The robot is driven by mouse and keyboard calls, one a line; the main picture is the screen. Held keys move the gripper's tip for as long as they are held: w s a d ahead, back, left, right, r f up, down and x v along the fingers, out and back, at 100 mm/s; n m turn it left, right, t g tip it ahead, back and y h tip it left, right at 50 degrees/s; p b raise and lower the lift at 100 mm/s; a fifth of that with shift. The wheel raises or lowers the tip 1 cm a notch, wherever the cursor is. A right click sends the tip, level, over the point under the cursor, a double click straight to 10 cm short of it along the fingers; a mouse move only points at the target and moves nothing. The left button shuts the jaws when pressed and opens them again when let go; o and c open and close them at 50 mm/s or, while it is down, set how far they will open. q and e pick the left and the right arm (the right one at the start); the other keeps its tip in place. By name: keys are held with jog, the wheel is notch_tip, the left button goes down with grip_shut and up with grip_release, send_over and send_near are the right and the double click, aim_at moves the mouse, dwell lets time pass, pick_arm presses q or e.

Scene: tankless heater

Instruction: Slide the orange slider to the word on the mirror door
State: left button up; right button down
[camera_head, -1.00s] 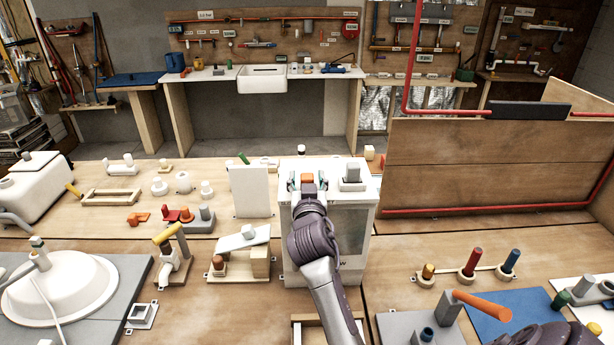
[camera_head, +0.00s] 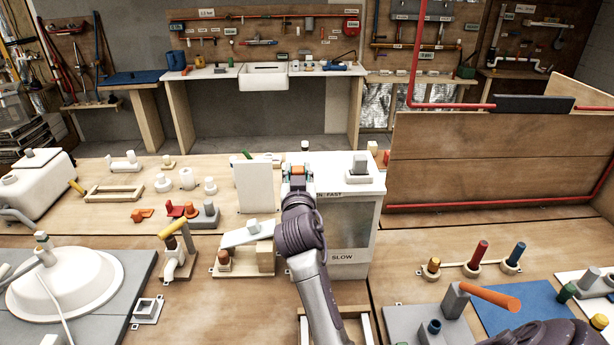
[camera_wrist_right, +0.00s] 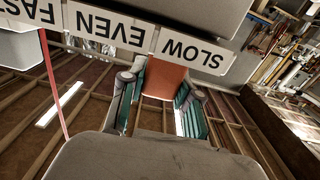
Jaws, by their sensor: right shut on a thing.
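The orange slider (camera_head: 297,170) sits at the top front edge of a white box heater (camera_head: 325,178), toward its left end. My right gripper (camera_head: 297,178) is shut on it. In the right wrist view the slider (camera_wrist_right: 164,79) is between the fingers, beside an upside-down strip reading SLOW (camera_wrist_right: 192,53), EVEN (camera_wrist_right: 117,29) and FAST (camera_wrist_right: 18,7). It lies at the EVEN-side end of SLOW. The mirror door (camera_head: 354,226) is on the box front, with SLOW (camera_head: 343,257) at its bottom. My right arm hides the door's left part. My left gripper is out of view.
A grey knob block (camera_head: 359,170) stands on the box top. A white upright panel (camera_head: 255,187) and a tilted white board on a wooden stand (camera_head: 248,234) are close on the left. A wooden wall (camera_head: 490,160) rises at right.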

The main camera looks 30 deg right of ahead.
jog(key=shift+w+a, duration=0.35)
jog(key=shift+a, duration=0.3)
jog(key=shift+s+d, duration=0.1)
jog(key=shift+d, duration=0.1)
jog(key=c, duration=1.2)
grip_release()
jog(key=shift+d, duration=0.15)
jog(key=shift+o, duration=1.4)
jog(key=shift+f, duration=0.1)
jog(key=shift+o, duration=0.6)
jog(key=shift+w+a, duration=0.3)
jog(key=shift+w, duration=0.05)
jog(key=shift+s+d, duration=0.1)
jog(key=shift+s, duration=0.05)
jog(key=shift+s+d+r, duration=0.1)
jog(key=shift+r, duration=0.25)
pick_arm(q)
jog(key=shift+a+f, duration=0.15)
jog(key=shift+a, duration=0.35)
pick_arm(e)
notch_tip(320, 180, up, 9)
jog(key=shift+w+a+r, duration=0.15)
jog(key=shift+w+a, duration=0.05)
jog(key=shift+a, duration=0.05)
